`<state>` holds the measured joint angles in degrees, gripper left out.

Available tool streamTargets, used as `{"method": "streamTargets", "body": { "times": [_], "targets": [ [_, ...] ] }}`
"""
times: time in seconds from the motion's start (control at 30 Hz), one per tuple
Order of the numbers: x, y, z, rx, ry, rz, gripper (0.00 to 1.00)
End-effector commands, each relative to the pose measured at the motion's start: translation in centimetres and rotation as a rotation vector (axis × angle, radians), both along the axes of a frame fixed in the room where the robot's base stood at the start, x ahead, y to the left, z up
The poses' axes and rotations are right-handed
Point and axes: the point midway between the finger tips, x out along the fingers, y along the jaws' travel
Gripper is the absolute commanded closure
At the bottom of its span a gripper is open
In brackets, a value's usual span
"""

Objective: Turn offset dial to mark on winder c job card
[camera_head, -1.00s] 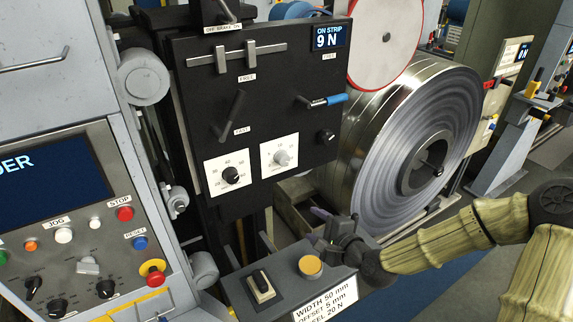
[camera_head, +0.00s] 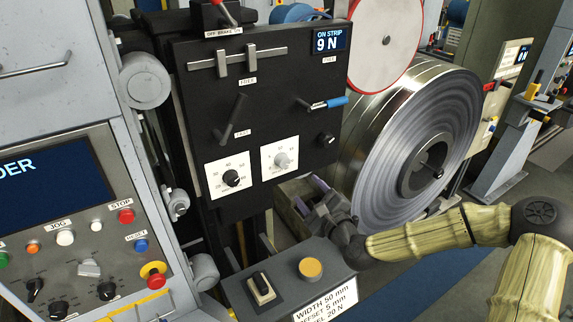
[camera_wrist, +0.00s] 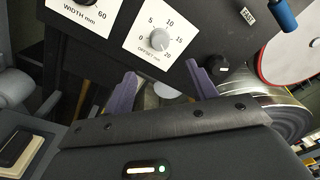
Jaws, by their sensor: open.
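The offset dial (camera_head: 282,159) is a light grey knob on a white scale plate on the black panel. In the wrist view the offset dial (camera_wrist: 159,39) shows above my fingers, with a scale marked 0, 5, 10 and 20 and the label "OFFSET mm". My gripper (camera_head: 318,194) is below and right of the dial, apart from it. In the wrist view my gripper (camera_wrist: 160,88) has two purple fingers spread apart with nothing held.
The width dial (camera_head: 230,177), a black knob, is left of the offset dial. A small black knob (camera_head: 326,138) and a blue-handled lever (camera_head: 328,103) are to the right. A yellow button (camera_head: 310,268) and black switch (camera_head: 261,284) sit on the ledge below. The large steel coil (camera_head: 400,150) stands behind my arm.

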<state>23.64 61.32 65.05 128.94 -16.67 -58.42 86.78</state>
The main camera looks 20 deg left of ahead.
Motion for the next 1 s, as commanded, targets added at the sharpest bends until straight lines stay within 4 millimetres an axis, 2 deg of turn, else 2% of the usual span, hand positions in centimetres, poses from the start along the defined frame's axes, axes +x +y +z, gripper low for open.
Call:
{"method": "streamTargets", "body": {
  "times": [0.1,0.7,1.0],
  "targets": [
    [1.4,1.6,0.2,0.000,-0.002,0.000,0.43],
    [7.8,8.2,0.2,0.000,-0.002,0.000,0.43],
    [9.3,9.6,0.0,-0.001,-0.001,0.000,0.43]
  ]
}}
